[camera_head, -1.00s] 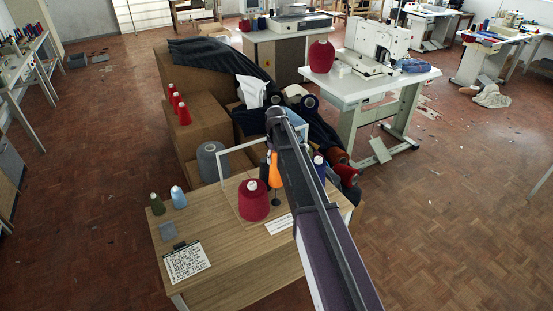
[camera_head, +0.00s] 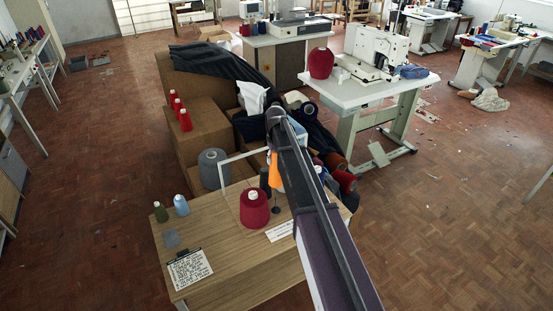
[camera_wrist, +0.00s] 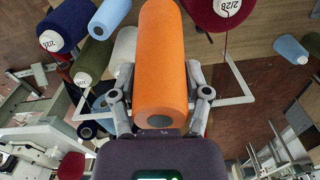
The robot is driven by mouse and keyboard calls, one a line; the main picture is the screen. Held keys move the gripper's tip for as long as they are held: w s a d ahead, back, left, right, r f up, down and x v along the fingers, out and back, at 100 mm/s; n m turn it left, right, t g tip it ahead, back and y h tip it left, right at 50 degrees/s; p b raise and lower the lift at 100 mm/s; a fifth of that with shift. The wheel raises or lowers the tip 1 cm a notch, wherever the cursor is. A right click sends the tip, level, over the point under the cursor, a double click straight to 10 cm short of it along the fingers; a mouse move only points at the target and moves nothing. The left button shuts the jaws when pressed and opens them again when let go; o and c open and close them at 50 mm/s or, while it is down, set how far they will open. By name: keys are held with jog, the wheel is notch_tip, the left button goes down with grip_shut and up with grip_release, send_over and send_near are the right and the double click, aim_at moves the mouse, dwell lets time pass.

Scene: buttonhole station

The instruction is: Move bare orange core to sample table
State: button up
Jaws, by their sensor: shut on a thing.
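The orange core (camera_wrist: 160,60) is a smooth bare cylinder in the wrist view. My gripper (camera_wrist: 160,98) is shut on it, with one finger on each side. In the head view the orange core (camera_head: 275,172) shows just left of my arm, above the back of a wooden table (camera_head: 235,268); my arm hides part of it and my gripper. I cannot tell for sure which table is the sample table.
The wooden table holds a crimson cone (camera_head: 254,208), green cone (camera_head: 160,212), blue cone (camera_head: 181,205), clipboard (camera_head: 190,268) and white frame (camera_head: 226,190). Behind are brown boxes (camera_head: 203,140) and a white sewing table (camera_head: 370,88).

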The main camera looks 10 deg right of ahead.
aim_at(276, 167)
dwell(0.4)
notch_tip(276, 167, down, 4)
jog(key=b, duration=0.4)
jog(key=shift+f, duration=0.1)
jog(key=shift+s, duration=0.15)
dwell(0.3)
